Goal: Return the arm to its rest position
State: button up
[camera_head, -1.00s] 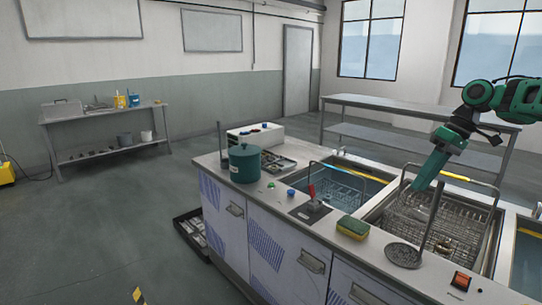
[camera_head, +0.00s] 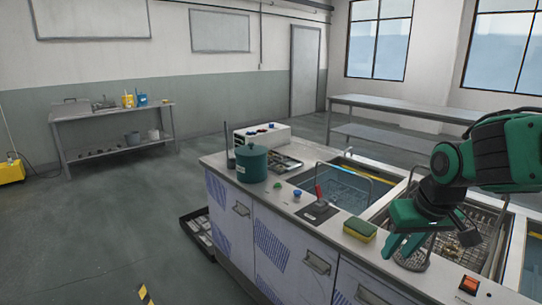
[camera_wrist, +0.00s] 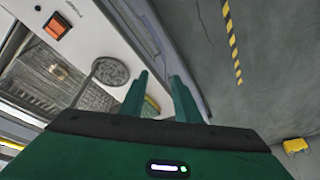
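My arm is green and black and reaches in from the right of the head view, bent over the counter. My gripper (camera_head: 396,252) points down near the counter's front edge, right of the sponge. In the wrist view my gripper (camera_wrist: 160,80) has its two green fingers apart with nothing between them, so it is open and empty. The arm and gripper hide part of the tank basket (camera_head: 456,243) and most of the round strainer, which shows in the wrist view (camera_wrist: 110,71).
The counter (camera_head: 225,162) carries a green pot (camera_head: 252,164), a red-handled switch (camera_head: 318,208), a yellow-green sponge (camera_head: 359,231) and a red rocker switch (camera_head: 468,285). A left basin (camera_head: 345,188) holds a wire basket. Open floor (camera_head: 110,220) lies left of the counter.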

jog(key=s+d+f+m+g, duration=0.1)
jog(key=s+d+m+g, duration=0.1)
jog(key=s+d, duration=0.4)
jog(key=s+d+f+m+g, duration=0.1)
jog(key=s+d+m, duration=0.4)
jog(key=s, duration=0.8)
jog(key=shift+s+d+f+g, duration=0.4)
jog(key=shift+d+f, duration=0.2)
jog(key=shift+d, duration=0.1)
